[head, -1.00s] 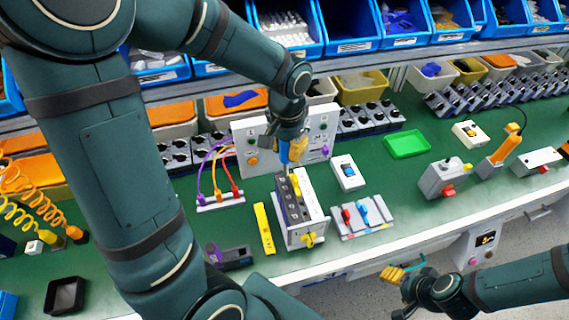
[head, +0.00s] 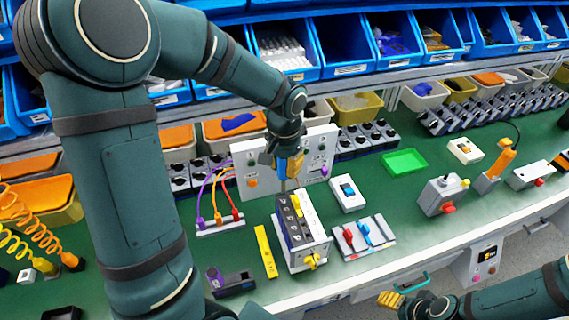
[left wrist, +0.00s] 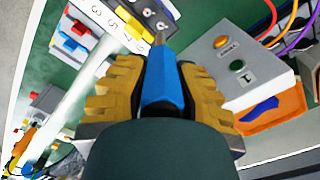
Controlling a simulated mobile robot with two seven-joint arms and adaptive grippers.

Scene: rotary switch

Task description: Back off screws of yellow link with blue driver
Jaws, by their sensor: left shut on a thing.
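My left gripper (head: 287,163) is shut on the blue driver (head: 283,165), which points down at the far end of the terminal block (head: 303,247). In the left wrist view the blue handle (left wrist: 161,90) sits between the yellow-brown fingers. The metal shaft runs to the block's dark, screw-dotted strip; I cannot tell whether its tip touches a screw. A small yellow piece, seemingly the yellow link (head: 296,203), lies along the top of the block near its far end. My right gripper (head: 390,299) is low at the right, off the bench front; its finger opening is unclear.
A yellow bar (head: 265,251) lies left of the block. A tray with red and blue levers (head: 362,237) and a white switch box (head: 347,193) are on the right. A grey panel (head: 247,170) stands behind. Green bench is clear around the green tray (head: 403,163).

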